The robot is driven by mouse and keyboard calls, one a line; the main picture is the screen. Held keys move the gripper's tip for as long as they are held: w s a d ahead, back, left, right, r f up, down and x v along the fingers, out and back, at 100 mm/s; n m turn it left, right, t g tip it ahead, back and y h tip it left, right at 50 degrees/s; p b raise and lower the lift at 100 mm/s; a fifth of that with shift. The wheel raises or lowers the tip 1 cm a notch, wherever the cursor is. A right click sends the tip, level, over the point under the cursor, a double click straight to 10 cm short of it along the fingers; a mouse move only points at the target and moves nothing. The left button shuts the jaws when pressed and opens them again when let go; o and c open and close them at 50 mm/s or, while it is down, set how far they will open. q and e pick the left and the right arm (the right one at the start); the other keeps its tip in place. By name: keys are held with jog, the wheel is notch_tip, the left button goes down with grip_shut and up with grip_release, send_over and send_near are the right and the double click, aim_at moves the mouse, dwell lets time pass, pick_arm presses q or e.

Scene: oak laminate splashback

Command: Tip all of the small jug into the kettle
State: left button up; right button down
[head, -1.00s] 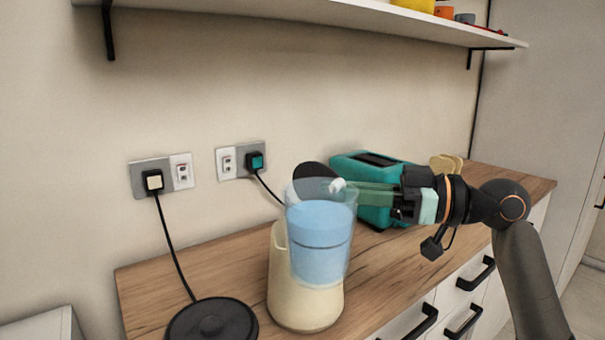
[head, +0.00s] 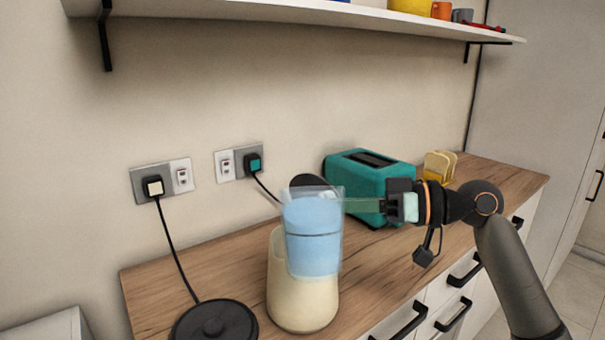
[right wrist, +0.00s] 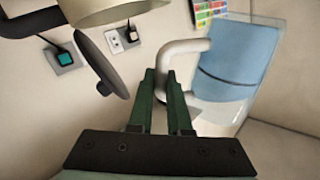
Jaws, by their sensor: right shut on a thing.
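The small jug (head: 313,250) is clear, nearly full of blue liquid and close to upright. In the head view it overlaps the front of the kettle (head: 303,308), a cream body standing on the worktop with its black lid (head: 308,182) raised. My right gripper (head: 352,205) is shut on the jug's handle, coming in from the right. In the right wrist view, the green fingers (right wrist: 161,76) meet the pale handle (right wrist: 178,50), with the jug (right wrist: 238,55) at right and part of the kettle (right wrist: 112,8) at upper left. The kettle's opening is hidden. My left gripper is not in view.
A black round base (head: 214,322) with a cord lies left of the kettle. A shelf (head: 300,14) runs above.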

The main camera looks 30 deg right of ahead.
jog(key=shift+w+m, duration=0.15)
jog(key=shift+m, duration=0.15)
jog(key=shift+p, duration=0.35)
jog(key=shift+d, duration=0.1)
jog(key=shift+w+m+p, duration=0.2)
jog(key=shift+m+p, duration=0.1)
jog(key=shift+p, duration=0.2)
